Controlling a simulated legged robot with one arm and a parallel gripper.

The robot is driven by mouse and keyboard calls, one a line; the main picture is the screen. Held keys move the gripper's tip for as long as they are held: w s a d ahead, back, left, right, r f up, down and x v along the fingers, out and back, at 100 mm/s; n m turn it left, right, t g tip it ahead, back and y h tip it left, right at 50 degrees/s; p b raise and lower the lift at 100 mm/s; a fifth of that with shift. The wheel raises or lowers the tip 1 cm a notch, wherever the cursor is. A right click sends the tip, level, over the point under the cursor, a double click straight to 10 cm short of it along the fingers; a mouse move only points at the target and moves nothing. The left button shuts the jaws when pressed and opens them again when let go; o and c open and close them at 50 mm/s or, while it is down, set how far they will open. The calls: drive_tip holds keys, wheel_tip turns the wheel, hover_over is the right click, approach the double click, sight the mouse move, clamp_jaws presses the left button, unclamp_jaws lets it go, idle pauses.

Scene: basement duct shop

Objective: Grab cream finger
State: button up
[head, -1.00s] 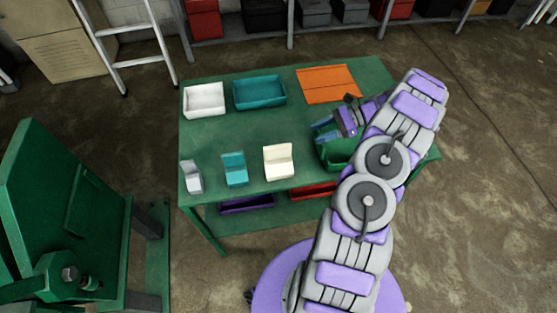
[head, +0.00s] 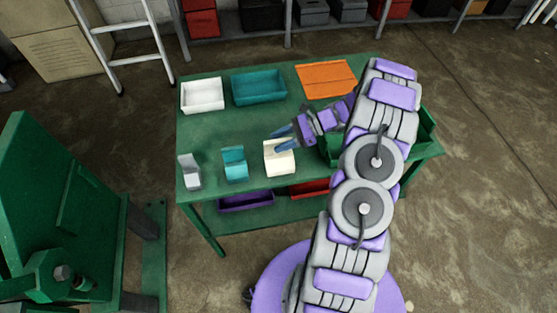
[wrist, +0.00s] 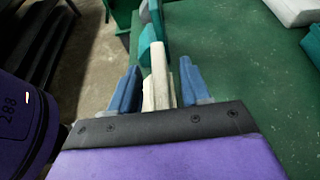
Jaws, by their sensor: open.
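The cream finger (head: 279,163) is an L-shaped block standing at the front of the green table. My gripper (head: 282,138) is at its upper edge, with blue fingertips pointing left. In the wrist view the cream finger (wrist: 158,80) shows between the two spread blue fingers, with a finger on each side. The gripper is open. I cannot tell whether either finger touches the block.
A teal bracket (head: 234,164) and a grey bracket (head: 189,171) stand left of the cream one. A white tray (head: 203,95), a teal tray (head: 259,88) and an orange panel (head: 326,79) lie behind. A green bin (head: 426,130) is at right.

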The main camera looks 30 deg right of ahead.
drive_tip(key=shift+x, duration=0.8)
drive_tip(key=shift+d+f, duration=0.15)
drive_tip(key=shift+d, duration=0.1)
drive_tip(key=shift+a, duration=0.25)
drive_tip(key=c, duration=0.7)
drive_tip(key=shift+d, duration=0.1)
clamp_jaws()
